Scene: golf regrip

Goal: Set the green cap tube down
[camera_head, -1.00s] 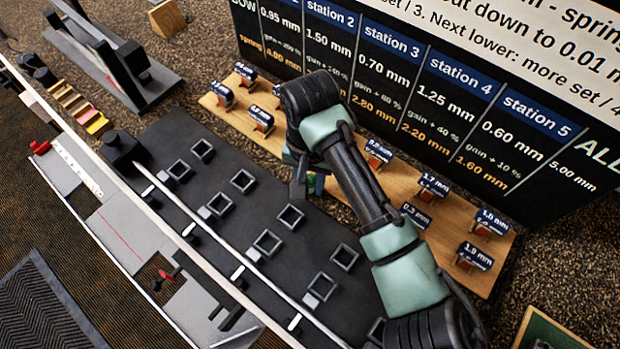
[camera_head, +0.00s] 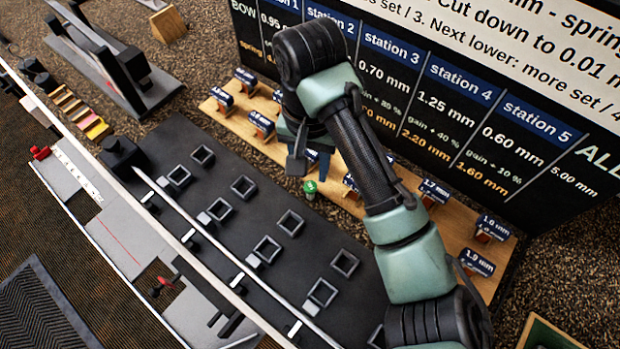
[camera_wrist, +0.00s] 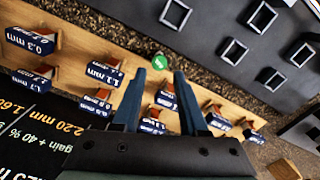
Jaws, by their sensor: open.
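The green cap tube (camera_head: 310,188) stands upright, cap on top, at the strip between the black board and the wooden rack. I cannot tell exactly what it rests on. Its round green cap also shows in the wrist view (camera_wrist: 157,61), just beyond the fingertips. My gripper (camera_head: 309,165) is open above and behind the tube, apart from it. In the wrist view its two fingers (camera_wrist: 159,73) are spread with nothing held between them. The tube's lower body is mostly hidden in the wrist view by its cap.
The black board (camera_head: 215,245) carries several empty square sockets. A tall station sign (camera_head: 450,110) stands behind the rack. A long rod (camera_head: 215,243) lies along the board.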

